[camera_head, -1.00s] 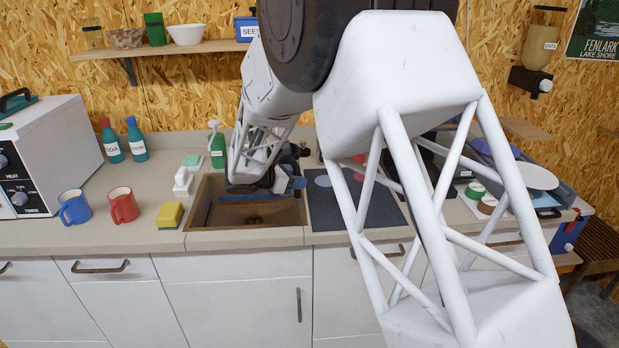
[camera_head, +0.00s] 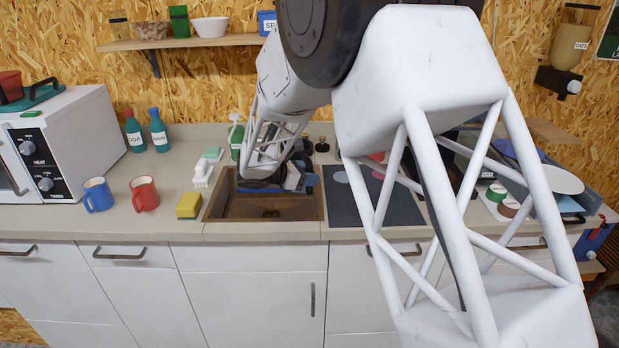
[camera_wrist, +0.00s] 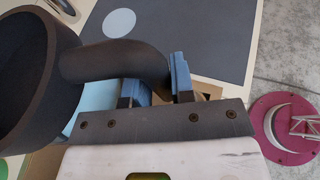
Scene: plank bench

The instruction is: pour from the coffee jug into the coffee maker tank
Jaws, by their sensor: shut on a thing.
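In the wrist view, my gripper (camera_wrist: 158,88) is shut on the thick dark handle of the coffee jug (camera_wrist: 22,95). The jug's round dark body fills the left edge of that view, cut off by the frame; I cannot tell what is in it. In the head view, my gripper (camera_head: 301,180) is over the right part of the brown sink (camera_head: 222,206), and my arm largely hides the jug there. I cannot make out the coffee maker or its tank; a dark shape right of centre is mostly hidden behind my arm.
A dark mat (camera_head: 345,207) with coloured discs lies right of the sink. A yellow sponge (camera_head: 188,206), a red mug (camera_head: 144,194) and a blue mug (camera_head: 97,195) stand to the left. A green bottle (camera_head: 236,140) stands behind the sink. A white oven (camera_head: 75,130) is at far left.

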